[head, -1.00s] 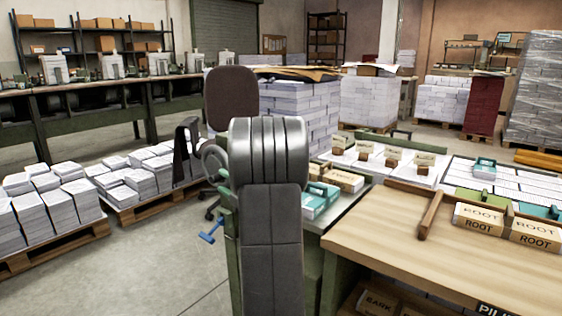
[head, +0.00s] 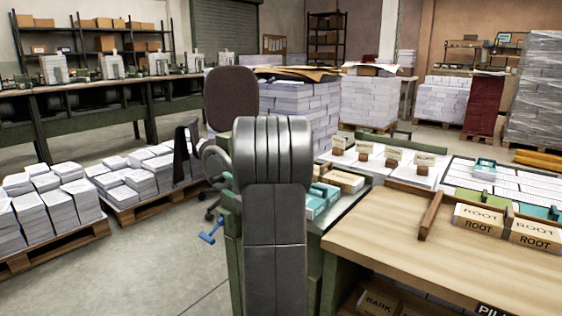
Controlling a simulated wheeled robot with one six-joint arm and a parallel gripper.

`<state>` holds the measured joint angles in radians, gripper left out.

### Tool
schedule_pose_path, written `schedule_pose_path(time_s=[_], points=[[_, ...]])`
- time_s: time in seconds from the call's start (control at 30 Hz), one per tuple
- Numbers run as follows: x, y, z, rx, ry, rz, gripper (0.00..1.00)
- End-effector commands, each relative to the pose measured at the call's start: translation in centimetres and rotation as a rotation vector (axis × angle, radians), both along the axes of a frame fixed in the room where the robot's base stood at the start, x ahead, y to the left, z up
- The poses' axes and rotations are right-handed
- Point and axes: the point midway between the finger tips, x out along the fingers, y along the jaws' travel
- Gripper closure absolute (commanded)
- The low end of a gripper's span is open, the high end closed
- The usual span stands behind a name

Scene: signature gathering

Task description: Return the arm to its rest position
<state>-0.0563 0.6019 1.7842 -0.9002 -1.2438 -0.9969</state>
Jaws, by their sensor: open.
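My own arm (head: 274,200) stands upright in the middle of the head view, its grey links folded in front of the bench. I cannot make out my gripper; the arm's own links may hide it. No held object shows.
Right of my arm is a wooden-topped table (head: 385,238) with boxes marked ROOT (head: 479,219) and a wooden bar (head: 430,216). Behind it, a bench carries small labelled blocks (head: 393,157) and paper sheets. A brown chair (head: 231,97) stands behind my arm.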

Motion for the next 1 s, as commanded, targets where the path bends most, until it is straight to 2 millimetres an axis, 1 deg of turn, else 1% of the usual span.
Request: schedule_pose_path(time_s=[0.03,0.27,0.3,0.33,1.0], points=[[0.6,1.0,0.1,0.001,-0.003,0.004,0.57],[3.4,4.6,0.9,0.002,-0.002,0.004,0.57],[3.5,4.5,1.5,-0.004,0.004,0.000,0.57],[3.4,4.4,1.7,-0.010,0.010,-0.002,0.57],[3.4,4.4,2.5,-0.121,0.096,0.000,0.57]])
